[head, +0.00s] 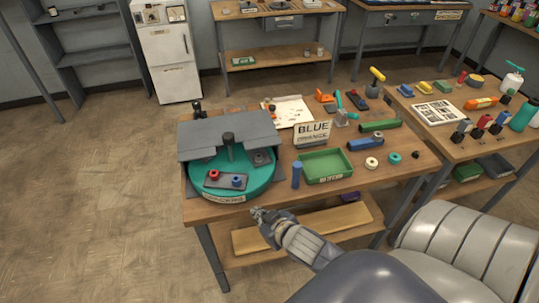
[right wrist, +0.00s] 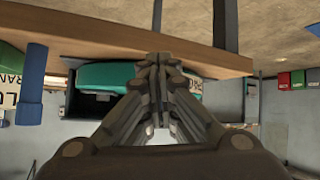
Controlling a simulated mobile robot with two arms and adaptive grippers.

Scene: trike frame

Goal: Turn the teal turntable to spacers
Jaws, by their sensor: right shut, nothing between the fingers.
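The teal turntable (head: 262,184) sits at the left end of the wooden table, its rear half under a dark grey cover (head: 205,137). A pale label (head: 223,197) on its front rim seems to read "SPACERS", but the letters are small. A grey plate with a red ring piece (head: 213,174) and a blue one (head: 237,181) shows in the open front part. My right gripper (head: 257,211) is shut and empty, just off the table's front edge, right of the label. In the right wrist view the shut fingers (right wrist: 160,62) point toward the teal rim (right wrist: 105,76); contact cannot be told. My left gripper is out of view.
A green tray (head: 325,165), a blue cylinder (head: 296,174) and a "BLUE ORANGE" sign (head: 313,134) stand right of the turntable. The table's front edge (head: 340,190) runs beside my gripper. Floor at left is clear.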

